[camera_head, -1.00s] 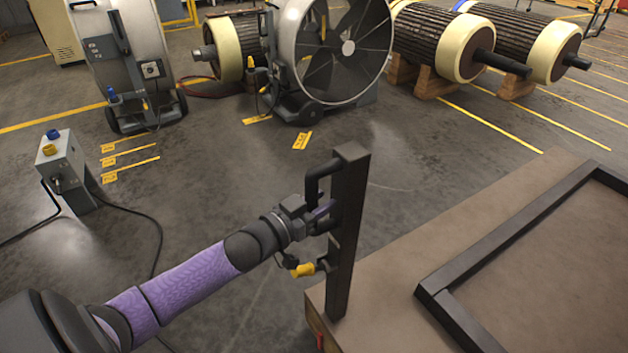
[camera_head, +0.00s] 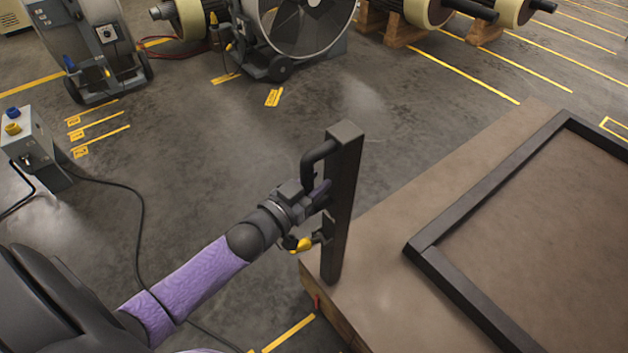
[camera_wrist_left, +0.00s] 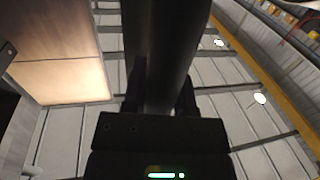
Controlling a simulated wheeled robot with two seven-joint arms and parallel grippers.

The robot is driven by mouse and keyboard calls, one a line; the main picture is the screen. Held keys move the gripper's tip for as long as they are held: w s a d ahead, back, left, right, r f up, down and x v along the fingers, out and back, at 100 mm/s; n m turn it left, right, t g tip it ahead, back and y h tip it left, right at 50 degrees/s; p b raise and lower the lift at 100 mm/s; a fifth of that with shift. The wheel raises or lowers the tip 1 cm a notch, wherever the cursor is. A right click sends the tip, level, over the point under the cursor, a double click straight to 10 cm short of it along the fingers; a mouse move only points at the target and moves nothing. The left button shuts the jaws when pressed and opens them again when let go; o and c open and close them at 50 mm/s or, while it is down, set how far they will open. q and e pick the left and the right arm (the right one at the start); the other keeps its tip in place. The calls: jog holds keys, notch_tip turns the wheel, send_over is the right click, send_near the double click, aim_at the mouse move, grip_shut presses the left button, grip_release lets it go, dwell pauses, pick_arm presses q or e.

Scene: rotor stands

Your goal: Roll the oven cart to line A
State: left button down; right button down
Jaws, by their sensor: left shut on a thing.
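The oven cart (camera_head: 372,250) is at the lower right in the head view, a broad brown deck with a raised dark frame. A dark upright post (camera_head: 340,210) with a bar handle (camera_head: 316,158) stands at its left edge. My left gripper (camera_head: 322,195) is shut on the handle at the post, and the fingers partly hide the grip. A yellow-ended lever (camera_head: 300,244) sits just below. In the left wrist view, the gripper (camera_wrist_left: 162,100) has a finger on each side of a dark bar. My right gripper is out of view. I cannot read which floor line is A.
Short yellow lines with tags (camera_head: 77,135) lie at the left, and another tag (camera_head: 273,97) lies ahead. A grey control box (camera_head: 32,145) trails a black cable across the floor. A large fan (camera_head: 300,35) and rotors (camera_head: 425,10) stand at the back. The middle floor is clear.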

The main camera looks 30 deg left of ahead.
pick_arm(q)
jog(key=shift+c, duration=2.2)
grip_release()
jog(key=shift+o, duration=0.2)
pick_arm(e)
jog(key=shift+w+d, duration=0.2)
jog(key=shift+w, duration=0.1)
pick_arm(q)
jog(key=shift+s, duration=0.2)
jog(key=s+a+p, duration=0.2)
jog(key=s+p, duration=0.1)
jog(key=s, duration=0.6)
jog(key=shift+s, duration=0.2)
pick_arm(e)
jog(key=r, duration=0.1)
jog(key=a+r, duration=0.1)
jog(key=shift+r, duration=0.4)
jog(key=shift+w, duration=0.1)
